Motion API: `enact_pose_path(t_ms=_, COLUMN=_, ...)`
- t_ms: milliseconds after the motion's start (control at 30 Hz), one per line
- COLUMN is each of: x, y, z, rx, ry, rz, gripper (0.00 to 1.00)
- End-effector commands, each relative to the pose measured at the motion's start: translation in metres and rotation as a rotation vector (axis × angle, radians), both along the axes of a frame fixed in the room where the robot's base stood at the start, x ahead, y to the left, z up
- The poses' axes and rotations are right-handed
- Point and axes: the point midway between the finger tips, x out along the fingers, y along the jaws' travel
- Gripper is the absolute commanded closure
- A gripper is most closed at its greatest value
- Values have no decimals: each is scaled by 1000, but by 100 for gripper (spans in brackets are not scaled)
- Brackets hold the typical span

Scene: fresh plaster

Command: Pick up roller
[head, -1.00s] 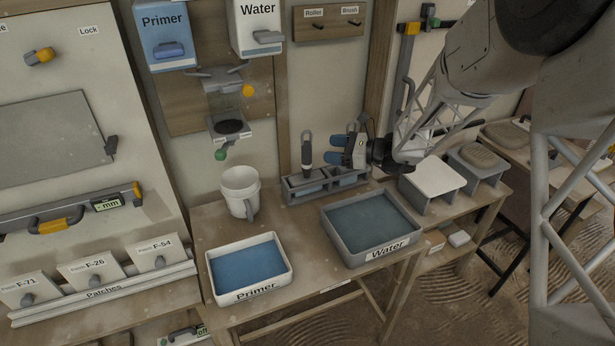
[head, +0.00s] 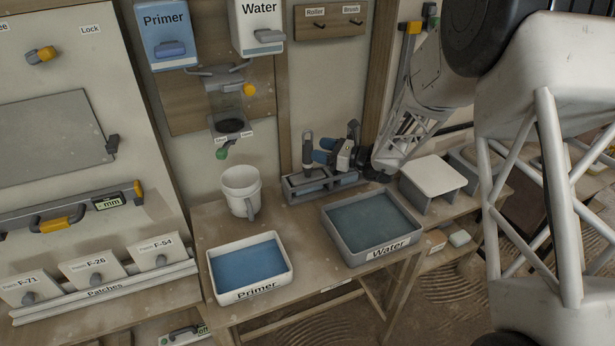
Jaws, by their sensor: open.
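A dark-and-light tool handle (head: 307,150) stands upright in the left part of the grey two-part holder (head: 292,197) at the back of the bench. Its lower end is down in the holder, so I cannot tell for sure whether it is the roller or the brush. My gripper (head: 323,150) has blue fingertips and is open. It is low over the holder, just right of the handle, fingers pointing left towards it. I cannot tell whether a finger touches the handle. My gripper and wrist hide part of the holder's right side.
A grey Water tray (head: 388,257) and a white Primer tray (head: 289,279) stand in front. A white bucket (head: 240,182) is left of the holder. A white-topped stand (head: 433,174) is to the right. The pegs under the Roller and Brush labels (head: 332,23) are empty.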

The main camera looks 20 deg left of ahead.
Motion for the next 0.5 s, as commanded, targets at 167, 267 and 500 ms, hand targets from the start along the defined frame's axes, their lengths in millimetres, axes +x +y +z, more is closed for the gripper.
enact_pose_path(t_ms=167, x=0, y=14, z=1, rx=0, ry=-1, rz=1, gripper=35)
enact_pose_path(t_ms=267, x=0, y=16, z=1, rx=0, ry=-1, rz=0, gripper=35)
enact_pose_path(t_ms=500, x=0, y=15, z=0, rx=0, ry=0, rz=0, gripper=35)
